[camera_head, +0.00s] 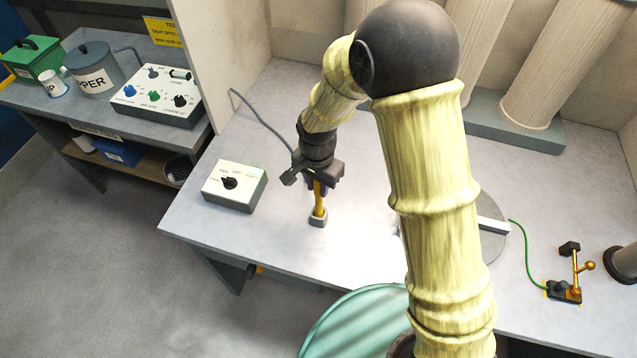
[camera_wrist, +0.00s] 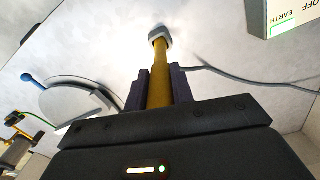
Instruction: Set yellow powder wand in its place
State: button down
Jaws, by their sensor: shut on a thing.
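The yellow powder wand (camera_head: 319,199) is upright between the fingers of my gripper (camera_head: 318,182). In the wrist view the wand (camera_wrist: 159,75) runs out between the two dark fingers of my gripper (camera_wrist: 158,90), which are shut on it. A small grey block (camera_head: 318,218) is at the wand's lower end, at the table surface. The block also shows in the wrist view (camera_wrist: 159,34). I cannot tell whether it is part of the wand or a holder it stands in. The wand's upper end is hidden by my gripper.
A control box with a black knob (camera_head: 235,186) stands left of my gripper. A grey cable (camera_head: 262,119) runs behind it. My arm partly hides a round grey plate (camera_head: 493,240). A brass clamp (camera_head: 575,275) with a green cable is at right. A teal round top (camera_head: 350,325) is in front.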

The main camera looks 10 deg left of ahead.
jog(key=shift+f+b, duration=0.4)
jog(key=shift+f, duration=0.2)
jog(key=c, duration=1.1)
grip_release()
jog(key=shift+r, duration=0.15)
notch_tip(320, 180, up, 17)
jog(key=shift+r+b, duration=0.1)
jog(key=shift+b, duration=1.1)
jog(key=shift+d, duration=0.1)
